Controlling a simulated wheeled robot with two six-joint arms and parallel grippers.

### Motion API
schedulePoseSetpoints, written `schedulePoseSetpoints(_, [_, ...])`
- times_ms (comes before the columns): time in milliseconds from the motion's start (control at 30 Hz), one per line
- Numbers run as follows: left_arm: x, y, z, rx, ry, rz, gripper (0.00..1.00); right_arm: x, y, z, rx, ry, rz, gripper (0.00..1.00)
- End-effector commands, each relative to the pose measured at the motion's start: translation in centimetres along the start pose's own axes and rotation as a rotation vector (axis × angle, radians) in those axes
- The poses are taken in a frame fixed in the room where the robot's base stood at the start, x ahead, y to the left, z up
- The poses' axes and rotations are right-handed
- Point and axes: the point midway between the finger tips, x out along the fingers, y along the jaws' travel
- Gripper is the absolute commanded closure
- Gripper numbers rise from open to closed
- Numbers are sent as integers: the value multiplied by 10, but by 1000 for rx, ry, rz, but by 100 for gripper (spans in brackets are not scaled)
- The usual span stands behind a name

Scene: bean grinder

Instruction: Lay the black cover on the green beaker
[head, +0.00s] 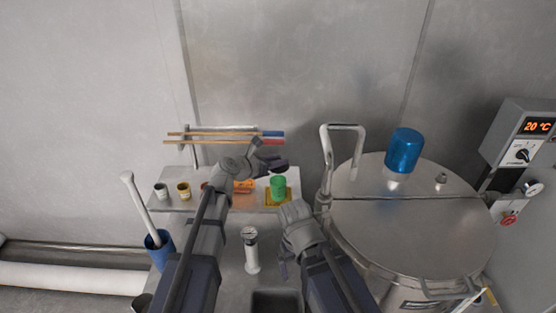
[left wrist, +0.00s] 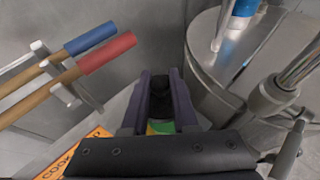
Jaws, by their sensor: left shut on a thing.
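The green beaker (head: 278,188) stands on a yellow mat (head: 269,202) on the small table. My left gripper (head: 273,165) is over the beaker, shut on the black cover (head: 281,170). In the left wrist view the cover (left wrist: 161,98) is between the two fingers, and a bit of green beaker (left wrist: 160,127) shows below it. In the head view the cover is close above the beaker's top; whether they touch cannot be told.
Small cups (head: 184,190) stand at the table's left, and an orange sign (head: 243,186) is left of the beaker. Two rods with blue and red grips (head: 272,142) are on a rack behind. A large steel tank (head: 410,225) is close on the right.

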Motion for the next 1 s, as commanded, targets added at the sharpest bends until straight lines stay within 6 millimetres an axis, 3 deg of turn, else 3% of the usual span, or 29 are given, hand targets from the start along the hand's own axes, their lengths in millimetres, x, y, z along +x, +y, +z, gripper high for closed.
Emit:
schedulePoseSetpoints(633, [19,0,-46,0,0,0,100,50,-5,-3,1,0,0,0])
schedulePoseSetpoints(1000, [22,0,-52,0,0,0,100,56,-5,-3,2,0,0,0])
